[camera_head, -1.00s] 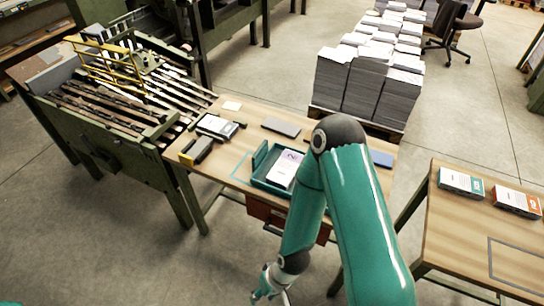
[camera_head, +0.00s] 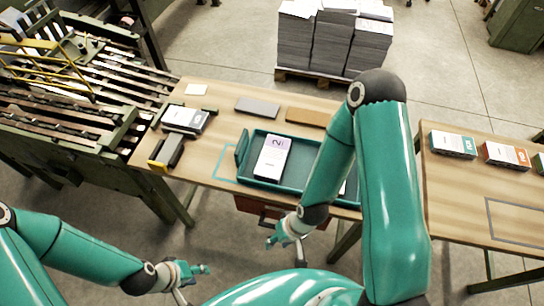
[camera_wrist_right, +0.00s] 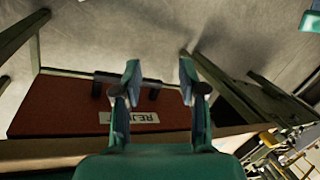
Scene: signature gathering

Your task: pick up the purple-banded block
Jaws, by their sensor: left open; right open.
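The purple-banded block (camera_head: 271,157), white with purple print, lies flat in the teal tray (camera_head: 300,187) on the middle table. My right gripper (camera_head: 284,238) is open and empty in front of that table, below the tray. In the right wrist view its two fingers (camera_wrist_right: 160,82) are spread, facing the red drawer front. My left gripper (camera_head: 196,276) is open and empty at lower left, away from the table. My right arm hides the right part of the tray.
A dark-and-white block (camera_head: 187,117), a grey-yellow tool (camera_head: 166,152) and a grey slab (camera_head: 257,106) lie around the tray. The red drawer (camera_wrist_right: 60,108) has a white label and a dark handle. The right table holds teal-banded (camera_head: 453,143) and orange-banded (camera_head: 505,155) blocks.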

